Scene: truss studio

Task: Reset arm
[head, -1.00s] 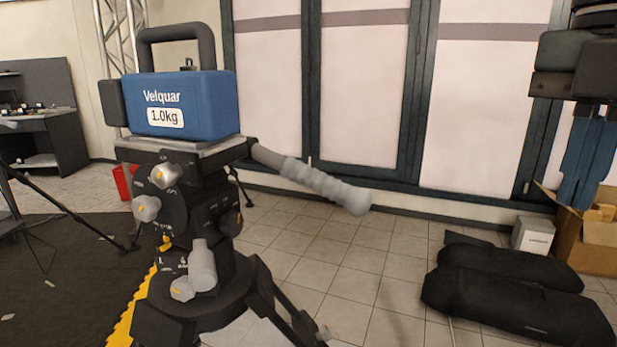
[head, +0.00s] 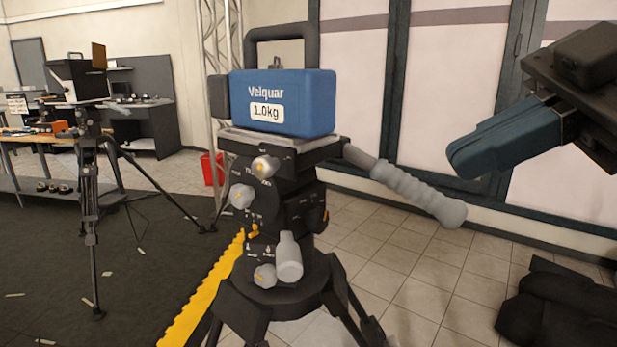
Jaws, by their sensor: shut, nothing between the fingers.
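My gripper (head: 462,158) is at the upper right of the head view, with its blue fingers pointing left and slightly down. The fingers are shut together with nothing between them. It hangs in the air to the right of the tripod head (head: 275,190) and above its ribbed pan handle (head: 420,192), with no visible contact. A blue "Velquar 1.0kg" block (head: 305,90) with a dark top handle sits on the tripod plate.
Black bags (head: 570,310) lie on the tiles at the lower right. A second tripod (head: 88,200) stands at the left, near a workbench (head: 20,160) and desk (head: 150,110). A red bin (head: 212,168) is behind.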

